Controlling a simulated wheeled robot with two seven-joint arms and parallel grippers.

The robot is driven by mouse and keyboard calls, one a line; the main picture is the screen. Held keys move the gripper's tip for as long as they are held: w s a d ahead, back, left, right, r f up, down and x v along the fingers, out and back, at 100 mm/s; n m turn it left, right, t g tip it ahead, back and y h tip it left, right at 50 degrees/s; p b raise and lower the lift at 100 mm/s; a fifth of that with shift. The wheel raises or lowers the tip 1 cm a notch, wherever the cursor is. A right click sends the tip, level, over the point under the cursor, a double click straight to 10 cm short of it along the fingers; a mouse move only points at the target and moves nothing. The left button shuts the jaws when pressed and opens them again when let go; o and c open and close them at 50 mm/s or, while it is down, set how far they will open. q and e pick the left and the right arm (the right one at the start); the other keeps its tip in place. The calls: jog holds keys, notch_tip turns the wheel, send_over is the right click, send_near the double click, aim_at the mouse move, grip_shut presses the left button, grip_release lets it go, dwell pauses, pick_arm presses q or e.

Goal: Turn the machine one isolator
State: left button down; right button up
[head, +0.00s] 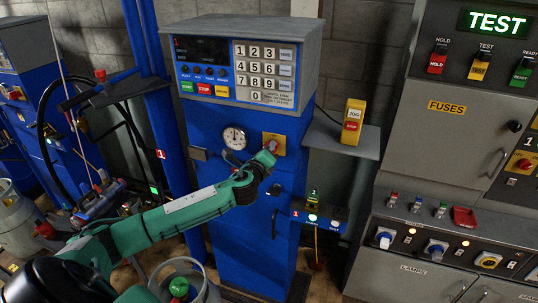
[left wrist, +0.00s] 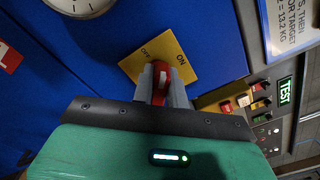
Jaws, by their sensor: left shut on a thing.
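The isolator is a yellow plate (head: 279,139) with a red handle, on the blue front of the machine one cabinet, right of a round dial gauge. In the left wrist view the yellow plate (left wrist: 184,50) carries the words OFF and ON, and the red handle (left wrist: 161,78) sits between my grey fingers. My left gripper (head: 267,153) reaches up to the plate and is shut on the red handle; its fingers also show in the left wrist view (left wrist: 162,88). The fingers hide part of the handle, and its exact angle is hard to tell. My right gripper is not in view.
A keypad console (head: 262,72) tops the cabinet. A shelf (head: 342,138) at its right holds a yellow jog box (head: 353,122). A grey panel with a TEST display (head: 496,22) stands at the right. A gas cylinder (head: 187,272) stands low in front.

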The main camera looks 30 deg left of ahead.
pick_arm(q)
jog(key=n, duration=0.1)
jog(key=n+b, duration=0.1)
jog(key=n, duration=0.1)
jog(key=n+b, duration=0.1)
jog(key=shift+a+f+n, duration=0.1)
jog(key=shift+f+n, duration=0.15)
jog(key=shift+n, duration=0.05)
jog(key=shift+n+b, duration=0.5)
jog(key=shift+n, duration=1.4)
jog(key=c, duration=1.4)
grip_release()
